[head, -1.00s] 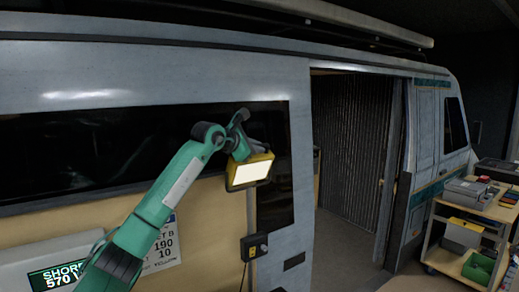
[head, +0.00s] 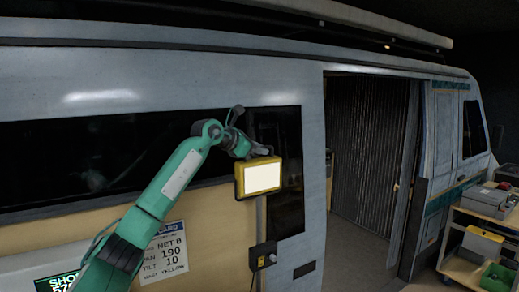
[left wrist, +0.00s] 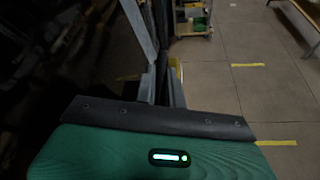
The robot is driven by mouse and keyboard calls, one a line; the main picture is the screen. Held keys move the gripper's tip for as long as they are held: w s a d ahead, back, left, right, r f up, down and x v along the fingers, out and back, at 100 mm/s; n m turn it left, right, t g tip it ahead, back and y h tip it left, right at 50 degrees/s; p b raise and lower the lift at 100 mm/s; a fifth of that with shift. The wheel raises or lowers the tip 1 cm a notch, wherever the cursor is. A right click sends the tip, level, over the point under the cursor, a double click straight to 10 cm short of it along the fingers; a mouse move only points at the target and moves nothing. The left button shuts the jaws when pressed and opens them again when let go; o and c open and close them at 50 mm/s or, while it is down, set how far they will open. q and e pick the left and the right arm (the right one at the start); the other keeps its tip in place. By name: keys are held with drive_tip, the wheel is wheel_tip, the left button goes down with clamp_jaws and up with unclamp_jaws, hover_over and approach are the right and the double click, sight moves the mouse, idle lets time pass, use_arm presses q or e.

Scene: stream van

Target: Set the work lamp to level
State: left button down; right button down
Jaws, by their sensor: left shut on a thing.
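The work lamp (head: 262,177) is a yellow-framed box with a bright white face, in front of the van's dark window in the head view. Its face looks nearly square-on to me, with a slight tilt along its edges. My left gripper (head: 255,151) is at the top edge of the lamp and shut on it; the fingertips are partly hidden. In the left wrist view a sliver of yellow (left wrist: 175,66) shows beyond the dark fingers. A card (head: 164,252) on the panel reads "PAN 190" and "TILT 10". My right gripper is not in view.
A dark switch box (head: 263,256) with a cable is on the van wall below the lamp. The van's open doorway (head: 368,160) is to the right. A trolley (head: 485,235) with boxes stands at far right. Floor with yellow marks (left wrist: 248,65) looks clear.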

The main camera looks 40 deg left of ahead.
use_arm(q)
drive_tip(key=c, duration=1.5)
unclamp_jaws()
drive_tip(key=shift+a, duration=0.15)
drive_tip(key=shift+s+b, duration=0.25)
drive_tip(key=shift+b, duration=0.05)
drive_tip(key=b+v, duration=0.5)
drive_tip(key=v, duration=0.8)
drive_tip(key=shift+a+r, duration=0.15)
